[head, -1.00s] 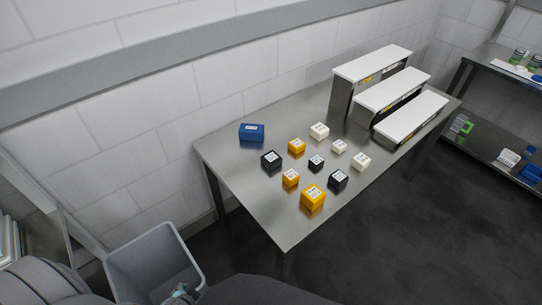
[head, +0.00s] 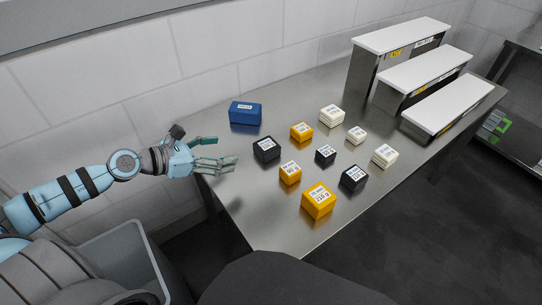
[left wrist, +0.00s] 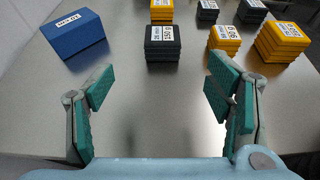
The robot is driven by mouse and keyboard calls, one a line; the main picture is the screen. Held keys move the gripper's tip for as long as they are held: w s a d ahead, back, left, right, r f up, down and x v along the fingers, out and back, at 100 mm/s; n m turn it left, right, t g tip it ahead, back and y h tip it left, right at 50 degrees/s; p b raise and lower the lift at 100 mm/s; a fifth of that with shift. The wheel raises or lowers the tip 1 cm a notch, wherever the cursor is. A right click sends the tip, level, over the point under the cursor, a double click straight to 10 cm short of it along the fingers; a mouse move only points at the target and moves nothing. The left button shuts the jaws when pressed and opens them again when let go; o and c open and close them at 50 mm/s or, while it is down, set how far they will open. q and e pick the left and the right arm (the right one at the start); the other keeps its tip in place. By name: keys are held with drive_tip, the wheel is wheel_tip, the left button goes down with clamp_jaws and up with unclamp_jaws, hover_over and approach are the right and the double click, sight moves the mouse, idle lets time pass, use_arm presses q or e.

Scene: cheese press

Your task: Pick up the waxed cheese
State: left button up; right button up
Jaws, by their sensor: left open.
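Several small labelled cheese blocks stand on the steel table. They include yellow blocks (head: 318,200), black blocks (head: 267,149) and white blocks (head: 332,114). Which of them the task means, I cannot tell. My left gripper (head: 222,154) is open and empty at the table's left edge, left of the nearest black block. In the left wrist view my left gripper (left wrist: 162,105) has its teal fingers spread wide. That black block (left wrist: 163,43) is straight ahead, between the fingers in the picture but beyond their tips. My right gripper is not in view.
A blue labelled box (head: 246,113) stands at the table's back left; it also shows in the left wrist view (left wrist: 76,33). White-topped stepped shelves (head: 410,72) stand at the back right. A grey bin (head: 125,255) is on the floor. The steel table (head: 258,220) is bare at its front left.

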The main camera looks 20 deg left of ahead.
use_arm(q)
drive_tip(key=b, duration=0.2)
approach(265, 145)
drive_tip(key=shift+w+d+f, duration=0.15)
drive_tip(key=shift+w+f, duration=0.5)
drive_tip(key=shift+w, duration=0.1)
drive_tip(key=b+x, duration=0.1)
drive_tip(key=x, duration=0.3)
drive_tip(key=b+x, duration=0.1)
drive_tip(key=x, duration=0.3)
drive_tip(key=shift+w+d+r+b, duration=0.1)
drive_tip(key=shift+w+d+b, duration=0.05)
drive_tip(key=shift+d+b, duration=0.2)
drive_tip(key=shift+r, duration=0.1)
drive_tip(key=shift+c, duration=0.5)
drive_tip(key=c, duration=1.2)
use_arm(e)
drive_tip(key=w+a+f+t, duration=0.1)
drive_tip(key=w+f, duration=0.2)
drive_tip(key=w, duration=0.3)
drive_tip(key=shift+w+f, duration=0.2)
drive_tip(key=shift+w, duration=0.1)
use_arm(q)
drive_tip(key=shift+r, duration=0.1)
